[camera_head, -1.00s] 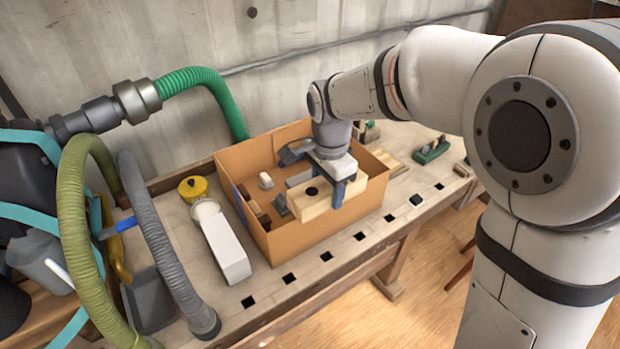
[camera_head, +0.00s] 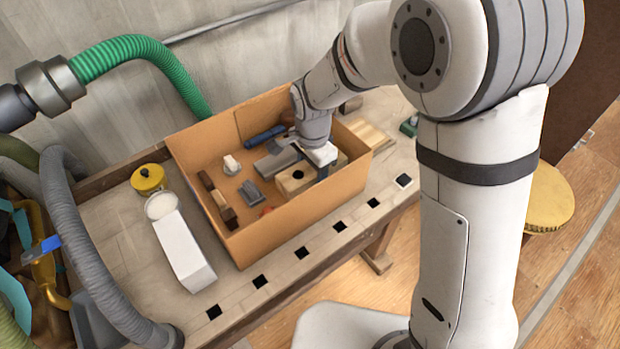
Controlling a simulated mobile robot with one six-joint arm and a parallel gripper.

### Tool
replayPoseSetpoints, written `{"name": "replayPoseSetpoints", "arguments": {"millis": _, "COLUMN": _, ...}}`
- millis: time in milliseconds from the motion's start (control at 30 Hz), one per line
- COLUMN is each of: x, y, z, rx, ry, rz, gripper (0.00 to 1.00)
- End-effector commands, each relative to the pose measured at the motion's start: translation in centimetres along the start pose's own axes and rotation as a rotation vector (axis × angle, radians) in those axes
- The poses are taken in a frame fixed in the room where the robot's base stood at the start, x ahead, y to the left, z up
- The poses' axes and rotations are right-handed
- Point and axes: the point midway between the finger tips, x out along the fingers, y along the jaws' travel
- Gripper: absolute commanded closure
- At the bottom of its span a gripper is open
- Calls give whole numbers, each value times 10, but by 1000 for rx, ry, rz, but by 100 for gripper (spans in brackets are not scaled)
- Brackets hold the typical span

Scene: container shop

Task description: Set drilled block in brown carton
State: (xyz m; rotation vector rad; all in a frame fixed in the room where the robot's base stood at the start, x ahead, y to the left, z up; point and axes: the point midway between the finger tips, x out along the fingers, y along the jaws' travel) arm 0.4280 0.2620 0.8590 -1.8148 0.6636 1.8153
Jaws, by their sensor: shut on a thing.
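The brown carton (camera_head: 300,215) stands open on the workbench. The drilled block (camera_head: 292,186), pale wood with a dark round hole, is inside the carton near its front right. My gripper (camera_head: 322,172) is shut on the block from above, with its fingers down inside the carton. The right part of the block is hidden by my gripper and the carton wall. I cannot tell whether the block touches the carton floor.
The carton also holds a blue cylinder (camera_head: 264,136), a small white piece (camera_head: 231,165), a grey piece (camera_head: 250,193) and dark wooden bars (camera_head: 216,198). Left of it are a white bottle-like object (camera_head: 180,245) and a yellow round item (camera_head: 148,179). Grey hose (camera_head: 85,240) rises at left.

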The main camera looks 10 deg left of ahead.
Motion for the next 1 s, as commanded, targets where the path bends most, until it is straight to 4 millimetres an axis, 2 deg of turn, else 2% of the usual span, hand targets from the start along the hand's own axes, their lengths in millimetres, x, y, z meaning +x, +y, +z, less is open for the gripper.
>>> {"name": "replayPoseSetpoints", "arguments": {"millis": 300, "x": 36, "y": 0, "z": 0, "rx": 1, "ry": 0, "rz": 2, "gripper": 78}}
{"name": "replayPoseSetpoints", "arguments": {"millis": 667, "x": 42, "y": 0, "z": -1, "rx": 2, "ry": 0, "rz": -1, "gripper": 78}}
{"name": "replayPoseSetpoints", "arguments": {"millis": 700, "x": 42, "y": 0, "z": -1, "rx": 2, "ry": 0, "rz": 0, "gripper": 44}}
{"name": "replayPoseSetpoints", "arguments": {"millis": 933, "x": 41, "y": 0, "z": -1, "rx": 3, "ry": 0, "rz": 0, "gripper": 25}}
{"name": "replayPoseSetpoints", "arguments": {"millis": 1000, "x": 41, "y": 1, "z": -1, "rx": 3, "ry": 0, "rz": 0, "gripper": 24}}
